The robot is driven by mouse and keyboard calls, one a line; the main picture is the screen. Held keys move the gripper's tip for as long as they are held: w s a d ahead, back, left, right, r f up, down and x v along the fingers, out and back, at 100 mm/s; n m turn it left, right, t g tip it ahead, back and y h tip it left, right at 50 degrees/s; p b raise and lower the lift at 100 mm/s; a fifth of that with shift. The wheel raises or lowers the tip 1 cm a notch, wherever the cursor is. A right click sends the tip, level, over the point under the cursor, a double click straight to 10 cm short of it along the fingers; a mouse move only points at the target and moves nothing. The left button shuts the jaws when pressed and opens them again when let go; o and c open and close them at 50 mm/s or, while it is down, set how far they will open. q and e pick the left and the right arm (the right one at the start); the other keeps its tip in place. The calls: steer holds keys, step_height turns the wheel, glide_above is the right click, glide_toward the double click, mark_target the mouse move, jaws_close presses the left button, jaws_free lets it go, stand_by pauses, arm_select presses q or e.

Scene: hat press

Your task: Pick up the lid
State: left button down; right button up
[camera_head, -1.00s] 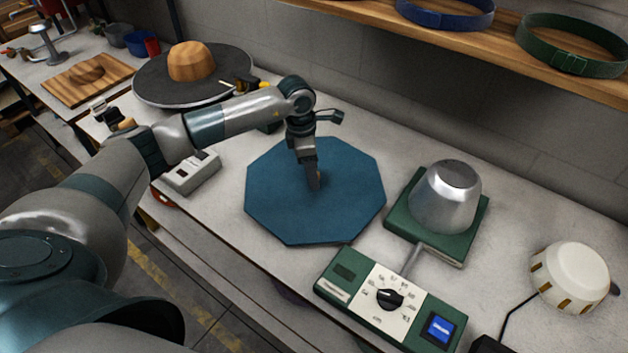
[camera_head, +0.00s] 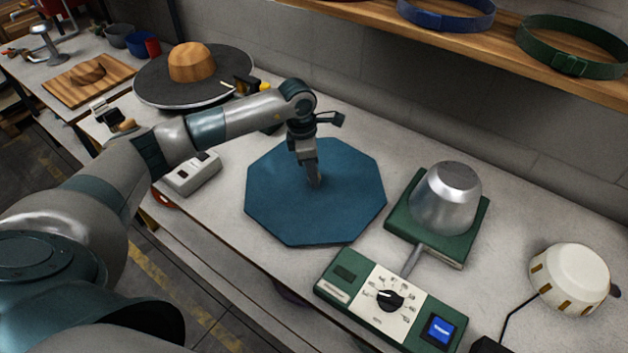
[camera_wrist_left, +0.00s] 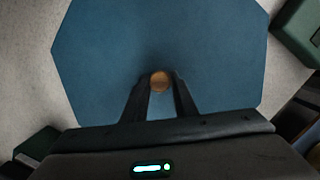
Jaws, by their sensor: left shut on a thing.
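The lid (camera_head: 275,205) is a flat blue octagonal plate lying on the workbench in the middle of the head view. It also fills most of the left wrist view (camera_wrist_left: 100,50). A small round wooden knob (camera_wrist_left: 159,81) stands at its middle. My left gripper (camera_head: 315,180) points down at the lid's centre. In the left wrist view its two fingers are on either side of the knob, shut on it. In the head view the fingers mostly hide the knob. The lid looks flat, with no clear gap beneath it. My right gripper is not in view.
Right of the lid are a metal hat block (camera_head: 447,197) on a green base, a green control box (camera_head: 345,292) with a dial, and a cream domed object (camera_head: 570,275). A grey box (camera_head: 192,173) and a round dark board (camera_head: 160,92) with a wooden block are left. A shelf (camera_head: 540,50) overhangs behind.

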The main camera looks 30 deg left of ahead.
arm_select(q)
steer(key=shift+r, duration=0.1)
steer(key=shift+r+b, duration=0.4)
steer(key=shift+r, duration=0.1)
step_height(320, 180, up, 8)
steer(key=b, duration=0.3)
steer(key=shift+f, duration=0.25)
steer(key=shift+r, duration=0.7)
